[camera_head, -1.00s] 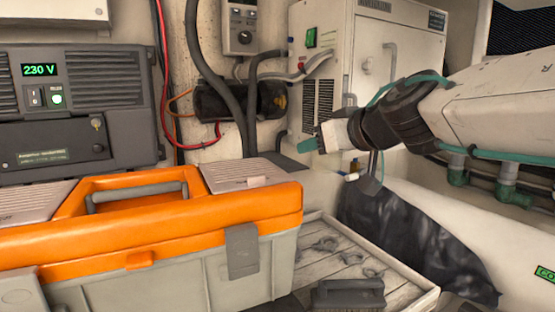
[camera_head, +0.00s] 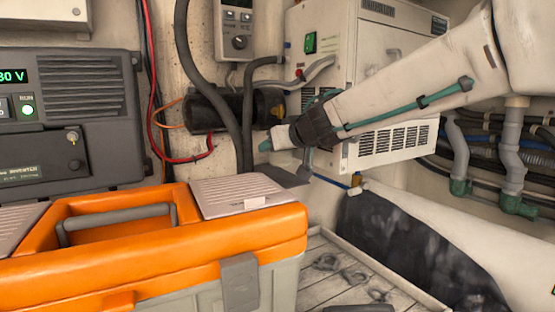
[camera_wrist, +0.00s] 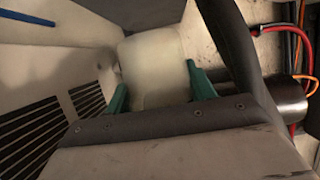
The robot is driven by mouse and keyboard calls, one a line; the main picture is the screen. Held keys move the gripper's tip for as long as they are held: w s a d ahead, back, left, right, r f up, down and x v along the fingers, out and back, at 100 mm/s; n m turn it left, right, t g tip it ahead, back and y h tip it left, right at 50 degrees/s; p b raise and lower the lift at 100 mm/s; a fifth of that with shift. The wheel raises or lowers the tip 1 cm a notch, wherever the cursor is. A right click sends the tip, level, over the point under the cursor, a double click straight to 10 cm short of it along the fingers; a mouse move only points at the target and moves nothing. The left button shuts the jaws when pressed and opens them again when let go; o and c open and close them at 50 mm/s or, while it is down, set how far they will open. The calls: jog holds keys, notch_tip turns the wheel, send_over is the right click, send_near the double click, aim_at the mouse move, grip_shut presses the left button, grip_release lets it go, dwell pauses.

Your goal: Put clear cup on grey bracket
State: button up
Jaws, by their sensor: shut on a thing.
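My gripper (camera_head: 266,145) reaches in from the right in the head view, its green fingertips pointing left near the back wall. In the wrist view the two green fingers (camera_wrist: 159,92) stand on either side of a pale, see-through cup (camera_wrist: 155,68) and are shut on it. A flat dark grey plate on the wall, which looks like the grey bracket (camera_head: 286,176), is just below and slightly right of the fingertips.
A black cylindrical pump (camera_head: 208,111) and thick dark hoses (camera_head: 247,120) are close to the fingertips. A white vented cabinet (camera_head: 330,60) stands behind my arm. An orange toolbox (camera_head: 150,245) fills the front left, beside a slatted wooden tray (camera_head: 335,285).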

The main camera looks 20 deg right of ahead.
aim_at(278, 158)
jog(key=shift+w, duration=0.25)
jog(key=shift+f, duration=1.8)
jog(key=o, duration=1)
jog(key=shift+f, duration=0.15)
jog(key=shift+c, duration=0.2)
jog(key=shift+s+r, duration=0.1)
jog(key=shift+r, duration=0.15)
jog(key=v, duration=1.2)
